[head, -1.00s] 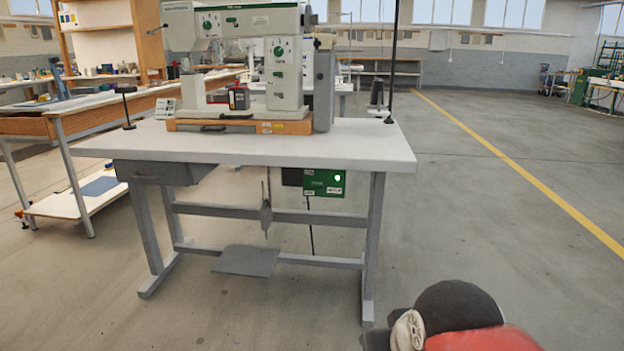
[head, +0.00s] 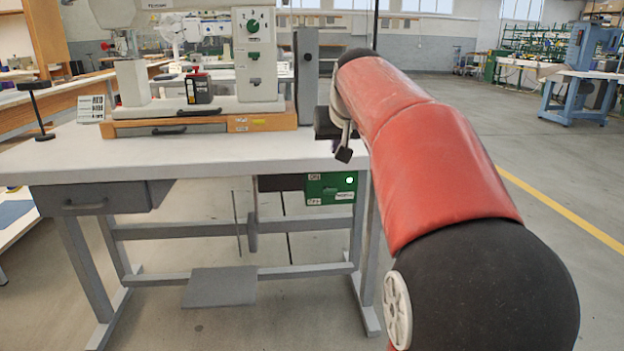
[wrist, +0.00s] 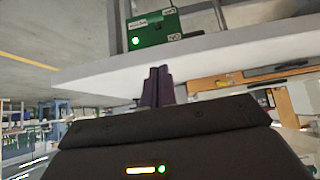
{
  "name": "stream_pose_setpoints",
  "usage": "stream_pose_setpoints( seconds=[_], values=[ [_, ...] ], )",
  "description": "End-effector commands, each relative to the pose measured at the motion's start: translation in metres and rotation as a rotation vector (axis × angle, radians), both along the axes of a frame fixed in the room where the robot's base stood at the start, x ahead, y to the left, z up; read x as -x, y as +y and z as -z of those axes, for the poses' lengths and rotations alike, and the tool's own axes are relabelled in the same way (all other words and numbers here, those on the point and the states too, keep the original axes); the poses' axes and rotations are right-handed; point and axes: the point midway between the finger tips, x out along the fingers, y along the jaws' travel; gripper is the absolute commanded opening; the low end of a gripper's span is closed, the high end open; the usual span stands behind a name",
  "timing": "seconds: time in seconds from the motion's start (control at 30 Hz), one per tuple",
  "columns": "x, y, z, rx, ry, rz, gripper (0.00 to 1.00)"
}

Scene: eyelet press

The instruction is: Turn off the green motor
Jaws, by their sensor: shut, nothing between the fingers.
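The green motor (head: 331,190) is a box hung under the right part of the white table (head: 200,150). Its small green light is lit at the upper right. White labels sit on its face; in the wrist view, where the motor (wrist: 152,30) appears upside down, two look like ON and OFF. The switch itself is too small to make out. My gripper (wrist: 157,69) is shut and empty, its dark fingers together. In the wrist view the fingertips overlap the tabletop edge, apart from the motor. In the head view my red and black arm largely hides the gripper.
The eyelet press (head: 258,55) stands on the table with an orange base. The table's right front leg (head: 366,260) and a pedal (head: 220,287) are below. A thin rod hangs left of the motor. Open floor lies right of the table.

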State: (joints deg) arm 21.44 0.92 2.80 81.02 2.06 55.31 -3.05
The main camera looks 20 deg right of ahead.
Motion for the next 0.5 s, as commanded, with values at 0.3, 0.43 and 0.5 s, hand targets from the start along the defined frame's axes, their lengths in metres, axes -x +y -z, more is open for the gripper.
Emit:
stream_pose_setpoints(
  seconds=[0.3, 0.43, 0.5],
  values=[
    [-0.001, 0.000, 0.002, -0.001, 0.002, -0.001, 0.00],
    [-0.009, -0.002, 0.013, -0.001, 0.005, -0.001, 0.00],
    [-0.017, -0.004, 0.022, -0.001, 0.005, -0.001, 0.00]
  ],
)
